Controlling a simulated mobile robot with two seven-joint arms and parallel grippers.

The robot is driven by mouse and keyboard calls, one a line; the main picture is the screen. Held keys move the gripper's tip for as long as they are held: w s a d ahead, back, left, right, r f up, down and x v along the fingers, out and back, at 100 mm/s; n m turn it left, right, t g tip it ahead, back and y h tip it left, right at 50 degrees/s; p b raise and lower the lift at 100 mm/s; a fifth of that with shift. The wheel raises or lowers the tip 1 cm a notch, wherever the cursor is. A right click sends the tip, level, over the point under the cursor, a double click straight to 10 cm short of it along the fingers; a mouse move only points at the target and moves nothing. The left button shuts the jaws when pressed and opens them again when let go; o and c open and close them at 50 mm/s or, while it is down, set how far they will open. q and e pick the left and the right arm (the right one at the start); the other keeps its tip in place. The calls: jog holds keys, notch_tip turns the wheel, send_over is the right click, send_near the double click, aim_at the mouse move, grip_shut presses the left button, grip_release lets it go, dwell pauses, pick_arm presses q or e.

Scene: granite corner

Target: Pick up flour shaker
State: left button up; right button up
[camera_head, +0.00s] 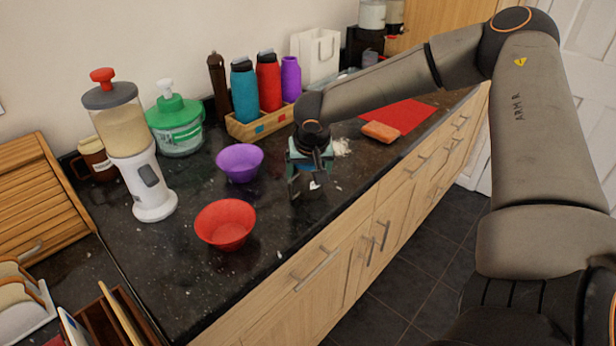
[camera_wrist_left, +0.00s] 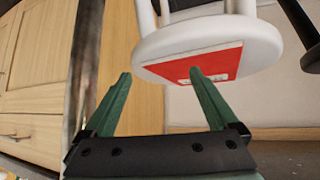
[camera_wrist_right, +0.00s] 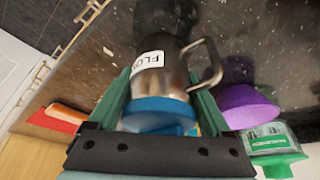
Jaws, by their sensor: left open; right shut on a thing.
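The flour shaker (camera_wrist_right: 160,72) is a shiny metal cup with a handle, a blue lid and a white label whose visible letters read "FLO". In the right wrist view it sits between the green fingers of my right gripper (camera_head: 308,178), which is shut on it. In the head view the gripper is over the dark counter and mostly hides the shaker. I cannot tell whether the shaker touches the counter. My left gripper (camera_wrist_left: 158,88) is open and empty in the left wrist view and is outside the head view.
A purple bowl (camera_head: 240,162) and a red bowl (camera_head: 226,224) stand left of my right gripper. A white dispenser (camera_head: 151,185) and a green-lidded tub (camera_head: 178,129) stand farther left. An orange sponge (camera_head: 380,131) lies to the right. A white object with a red underside (camera_wrist_left: 215,62) is near my left fingers.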

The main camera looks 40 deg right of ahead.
jog(key=shift+c, duration=0.8)
